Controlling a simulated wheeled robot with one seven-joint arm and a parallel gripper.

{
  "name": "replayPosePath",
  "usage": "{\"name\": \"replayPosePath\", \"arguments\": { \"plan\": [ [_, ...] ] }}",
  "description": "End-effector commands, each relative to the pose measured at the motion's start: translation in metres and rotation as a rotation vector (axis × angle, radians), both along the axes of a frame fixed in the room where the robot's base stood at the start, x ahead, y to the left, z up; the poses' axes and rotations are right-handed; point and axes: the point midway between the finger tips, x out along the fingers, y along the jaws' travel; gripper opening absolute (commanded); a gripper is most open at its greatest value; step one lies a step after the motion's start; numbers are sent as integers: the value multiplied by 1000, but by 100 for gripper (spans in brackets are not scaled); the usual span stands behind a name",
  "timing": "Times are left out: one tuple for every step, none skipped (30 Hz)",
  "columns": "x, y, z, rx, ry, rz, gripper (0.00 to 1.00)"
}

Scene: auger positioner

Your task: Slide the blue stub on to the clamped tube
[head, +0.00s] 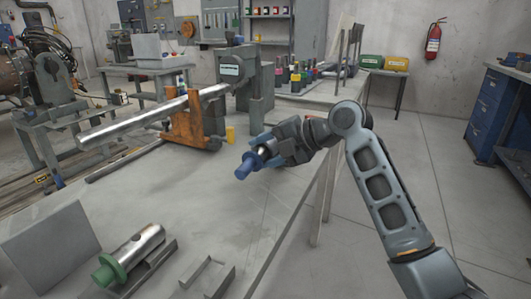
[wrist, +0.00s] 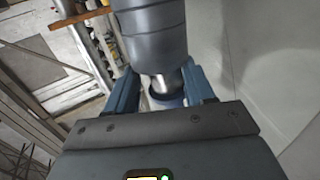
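The blue stub (head: 243,170) is held at the end of my gripper (head: 260,153), above the right part of the table, with its free end pointing down and left. In the wrist view my gripper's two blue fingers stand on either side of a silver-and-blue piece (wrist: 166,97), partly hidden by the gripper body. The clamped tube (head: 150,117) is a long silver bar, held slanting above the table by an orange support (head: 190,127) and a grey upright machine (head: 240,75). My gripper is to the right of the tube and clear of it.
A silver cylinder with a green end (head: 130,255) lies in a cradle at the front left, beside a grey block (head: 48,245). An empty metal bracket (head: 208,277) is nearby. The middle of the table is clear.

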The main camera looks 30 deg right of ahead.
Motion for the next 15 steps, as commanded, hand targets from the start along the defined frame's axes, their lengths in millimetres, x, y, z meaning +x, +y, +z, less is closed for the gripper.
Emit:
{"name": "replayPosePath", "arguments": {
  "plan": [
    [0,-3,0,-1,0,-5,59],
    [0,-3,0,-1,0,-5,62],
    [0,-3,0,-1,0,-5,66],
    [0,-3,-1,-2,1,-5,69],
    [0,-3,-1,-1,2,-6,71],
    [0,-3,-1,-2,2,-6,71],
    [0,-3,-1,-2,2,-6,71],
    [0,-3,-2,-2,3,-7,71],
    [0,-3,-2,-2,3,-7,71],
    [0,-4,-2,-2,4,-7,71],
    [0,-4,-2,-2,5,-8,71],
    [0,-4,-3,-2,6,-8,71],
    [0,-4,-6,-3,11,-7,71],
    [-1,-4,-5,-3,11,-7,71],
    [-1,-4,-5,-2,10,-7,71]
  ]
}}
